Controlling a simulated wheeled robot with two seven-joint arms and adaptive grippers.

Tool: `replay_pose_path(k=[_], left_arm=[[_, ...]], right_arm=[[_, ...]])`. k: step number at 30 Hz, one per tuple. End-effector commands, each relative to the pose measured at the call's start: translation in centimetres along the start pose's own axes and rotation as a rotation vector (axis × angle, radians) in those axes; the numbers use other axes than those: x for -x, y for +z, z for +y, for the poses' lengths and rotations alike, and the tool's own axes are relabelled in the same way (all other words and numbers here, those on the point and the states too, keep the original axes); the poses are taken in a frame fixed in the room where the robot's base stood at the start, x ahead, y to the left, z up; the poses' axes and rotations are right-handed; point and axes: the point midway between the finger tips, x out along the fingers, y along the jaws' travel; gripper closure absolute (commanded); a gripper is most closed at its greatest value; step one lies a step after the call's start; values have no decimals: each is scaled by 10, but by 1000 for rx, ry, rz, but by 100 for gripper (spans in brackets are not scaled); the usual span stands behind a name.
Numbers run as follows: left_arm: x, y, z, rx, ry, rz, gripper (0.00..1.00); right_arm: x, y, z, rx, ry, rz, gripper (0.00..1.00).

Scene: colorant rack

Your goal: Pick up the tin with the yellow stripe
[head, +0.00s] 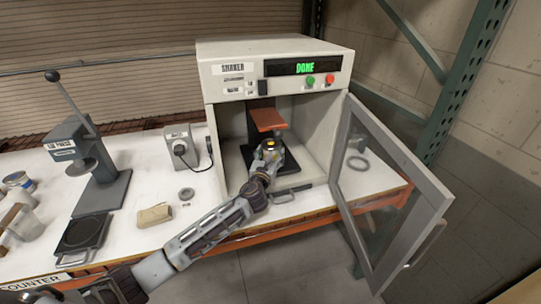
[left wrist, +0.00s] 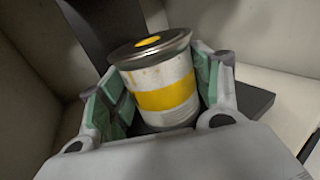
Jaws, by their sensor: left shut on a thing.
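The tin with the yellow stripe (left wrist: 165,92) is white with a yellow band and a yellow dot on its grey lid. In the left wrist view it sits between the green pads of my left gripper (left wrist: 163,100), which is shut on it. In the head view my left gripper (head: 268,153) reaches inside the open shaker (head: 221,130), over its dark base plate and below a reddish-brown plate (head: 267,118). The tin is mostly hidden there by the gripper. I cannot tell whether the tin touches the base plate. My right gripper does not show.
The shaker's glass door (head: 385,190) stands open to the right, and its display reads DONE. A lid press (head: 85,150), a small grey box (head: 181,147), a beige block (head: 154,215) and a flat scale (head: 83,234) stand left on the white counter (head: 130,243).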

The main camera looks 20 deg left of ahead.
Motion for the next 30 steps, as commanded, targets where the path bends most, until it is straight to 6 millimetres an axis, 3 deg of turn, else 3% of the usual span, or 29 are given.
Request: replay_pose_path(k=[26,30], left_arm=[[0,37,0,1,-1,-3,90],[10,35,0,0,-1,-2,90]], right_arm=[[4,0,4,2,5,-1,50],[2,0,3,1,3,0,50]])
